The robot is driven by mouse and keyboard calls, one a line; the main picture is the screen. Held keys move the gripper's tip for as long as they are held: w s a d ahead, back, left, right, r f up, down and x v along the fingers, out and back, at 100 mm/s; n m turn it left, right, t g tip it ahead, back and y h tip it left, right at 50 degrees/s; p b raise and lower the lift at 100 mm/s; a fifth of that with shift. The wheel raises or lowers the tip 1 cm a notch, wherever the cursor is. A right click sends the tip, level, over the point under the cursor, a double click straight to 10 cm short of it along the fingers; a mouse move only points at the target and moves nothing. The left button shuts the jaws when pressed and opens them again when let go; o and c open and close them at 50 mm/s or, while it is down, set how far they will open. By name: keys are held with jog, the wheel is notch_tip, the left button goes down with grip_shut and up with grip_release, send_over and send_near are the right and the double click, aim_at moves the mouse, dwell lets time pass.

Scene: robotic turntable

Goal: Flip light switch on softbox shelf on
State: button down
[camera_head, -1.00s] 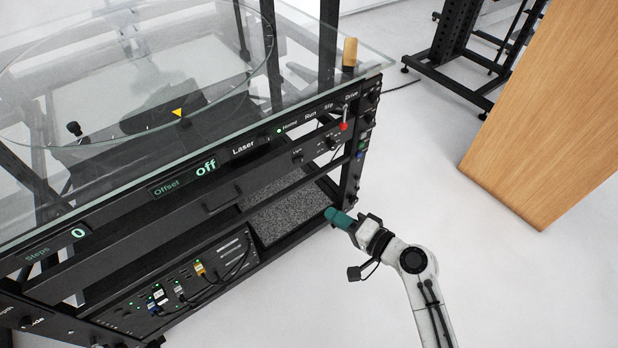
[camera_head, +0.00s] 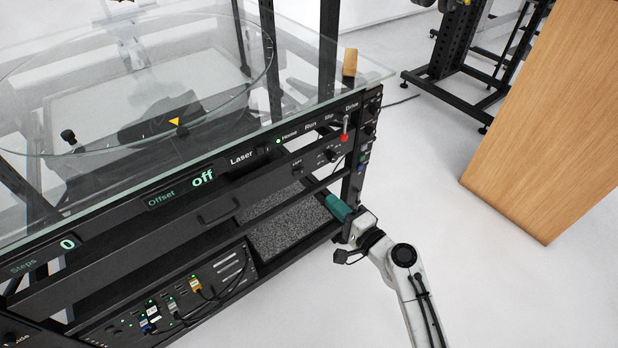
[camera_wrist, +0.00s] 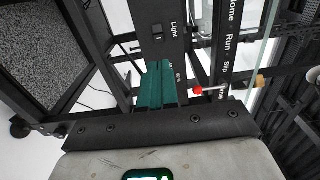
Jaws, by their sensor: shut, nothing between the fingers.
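The light switch (camera_wrist: 157,32) is a small black rocker on a black panel, beside the word "Light" in the wrist view. In the head view the switch (camera_head: 298,170) is tiny on the front panel under the glass top, and its position cannot be read. My gripper (camera_head: 332,201) has teal fingers, closed together and empty. It is at the right end of the rack, below and to the right of the switch. In the wrist view the gripper (camera_wrist: 158,66) points at the same panel, just below the switch, with no clear contact.
A red-tipped lever (camera_head: 344,136) stands out from the panel at the right, near several knobs. The glass top (camera_head: 120,170) overhangs above. A grey textured shelf surface (camera_head: 285,228) lies lower in the rack. A wooden panel (camera_head: 550,120) stands at right, with clear floor between.

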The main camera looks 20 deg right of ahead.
aim_at(302, 171)
jog(key=x, duration=1.1)
jog(key=shift+b, duration=0.4)
jog(key=shift+f, duration=0.1)
jog(key=shift+w+d+n+y+b, duration=0.1)
jog(key=shift+w+n+y+b, duration=0.15)
jog(key=shift+y+b, duration=0.4)
jog(key=shift+s+r+h, duration=0.15)
jog(key=shift+r+h, duration=0.05)
jog(key=shift+h, duration=0.15)
jog(key=shift+f, duration=0.1)
